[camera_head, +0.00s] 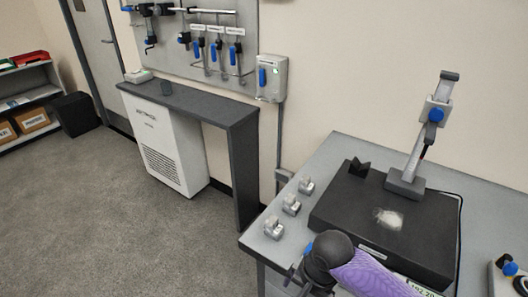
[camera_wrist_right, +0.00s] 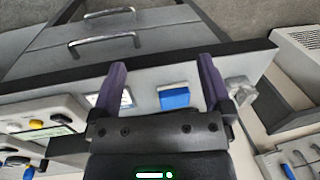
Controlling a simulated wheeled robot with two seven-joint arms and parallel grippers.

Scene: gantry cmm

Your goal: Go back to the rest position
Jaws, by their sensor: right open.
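My right gripper (camera_wrist_right: 162,66) shows in the right wrist view with its two purple fingers spread wide apart. Nothing is held between them. Behind the fingers lies a pale grey surface with a blue block-like part (camera_wrist_right: 174,97). In the head view, an arm of mine with a dark joint and a purple link (camera_head: 372,274) reaches over the front of the grey workbench (camera_head: 345,150). I cannot make out its fingertips clearly there. My left gripper is in neither view.
A dark plate (camera_head: 335,212) on the bench carries a measuring stand (camera_head: 425,135) and a black V-shaped block (camera_head: 360,167). Small metal fittings (camera_head: 291,204) line the bench's left side. A dark side table (camera_head: 190,103) stands over a white unit (camera_head: 165,145). Floor (camera_head: 110,220) at left is clear.

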